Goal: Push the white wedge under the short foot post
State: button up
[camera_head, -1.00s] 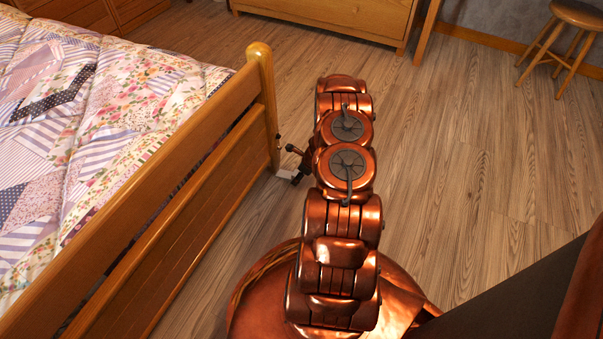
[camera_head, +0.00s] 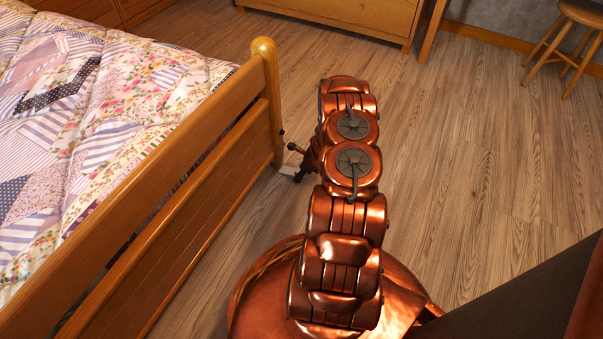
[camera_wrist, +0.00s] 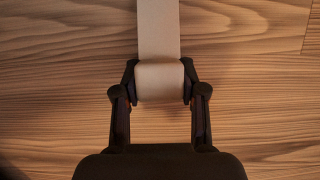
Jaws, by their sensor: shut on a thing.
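The white wedge (camera_wrist: 158,35) runs straight up out of the top of the wrist view, with its thick end toward me. My gripper (camera_wrist: 159,84) is shut on that thick end, one finger on each side. In the head view a small part of the wedge (camera_head: 287,170) shows low at the floor, right at the base of the bed's corner post (camera_head: 268,95). My gripper (camera_head: 300,162) is just right of it, partly hidden by my arm. The wedge's thin tip is out of the wrist view. Whether it is under the post I cannot tell.
The wooden footboard (camera_head: 190,165) and quilted bed (camera_head: 75,110) fill the left. The wood floor (camera_head: 450,150) to the right is clear. A wooden cabinet (camera_head: 340,15) stands at the back and a stool (camera_head: 580,35) at the upper right.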

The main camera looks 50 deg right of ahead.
grip_shut()
jog(key=shift+w+a, duration=0.1)
jog(key=shift+w+a+p, duration=0.15)
jog(key=shift+w+p, duration=0.35)
jog(key=shift+w, duration=0.05)
dwell(0.4)
jog(key=o, duration=0.5)
grip_release()
jog(key=o, duration=0.4)
jog(key=shift+w, duration=0.1)
jog(key=shift+o, duration=0.2)
jog(key=shift+r, duration=0.15)
jog(key=v, duration=1.2)
jog(key=shift+s, duration=0.3)
